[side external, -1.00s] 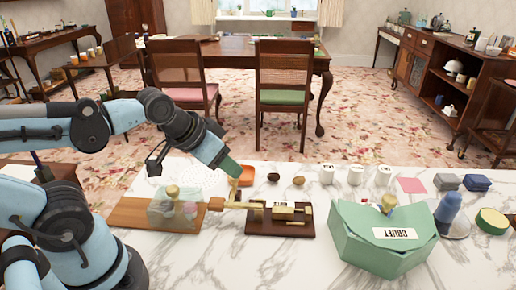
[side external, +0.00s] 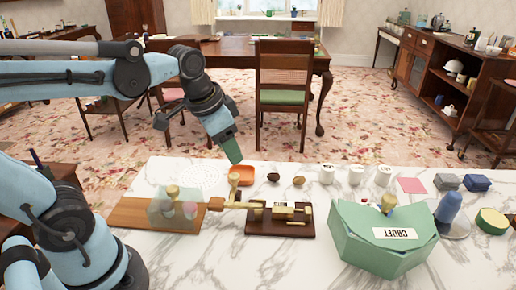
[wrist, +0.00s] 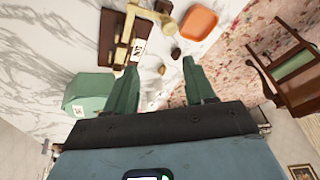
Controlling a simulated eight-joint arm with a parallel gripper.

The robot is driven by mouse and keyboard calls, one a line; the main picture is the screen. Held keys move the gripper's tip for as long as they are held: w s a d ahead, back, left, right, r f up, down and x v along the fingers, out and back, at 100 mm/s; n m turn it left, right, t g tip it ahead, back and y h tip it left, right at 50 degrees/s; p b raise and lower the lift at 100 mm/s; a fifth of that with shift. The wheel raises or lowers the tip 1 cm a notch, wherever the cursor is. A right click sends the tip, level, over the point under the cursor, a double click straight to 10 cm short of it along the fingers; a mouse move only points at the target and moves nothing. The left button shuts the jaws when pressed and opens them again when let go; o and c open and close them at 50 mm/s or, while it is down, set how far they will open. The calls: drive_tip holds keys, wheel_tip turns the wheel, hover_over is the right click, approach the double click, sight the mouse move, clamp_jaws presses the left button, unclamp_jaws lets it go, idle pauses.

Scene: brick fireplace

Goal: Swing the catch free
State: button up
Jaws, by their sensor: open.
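A brass catch (side external: 284,213) is mounted on a dark brown board (side external: 280,233), with a small white label. Its brass bar runs left towards a wooden board (side external: 135,213) that carries a translucent box (side external: 160,212). An upright brass piece with a knob (side external: 234,181) stands near the bar's left part; brass also shows in the wrist view (wrist: 165,24). My gripper (side external: 235,158) is above and behind that upright piece, apart from it. In the wrist view its green fingers (wrist: 160,82) are spread with nothing between them.
An orange dish (side external: 245,174) lies just behind the upright piece. Two brown lumps (side external: 274,178) and several white cups (side external: 356,174) stand along the back. A green box marked CRUET (side external: 360,245) stands to the right. Bare marble lies in front.

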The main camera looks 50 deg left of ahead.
sight(234, 176)
drive_tip(key=w+a+r+m+g, duration=0.2)
drive_tip(key=w+a+m+g, duration=0.1)
drive_tip(key=g, duration=0.1)
drive_tip(key=shift+d+f, duration=0.2)
drive_tip(key=shift+f, duration=5.6)
clamp_jaws()
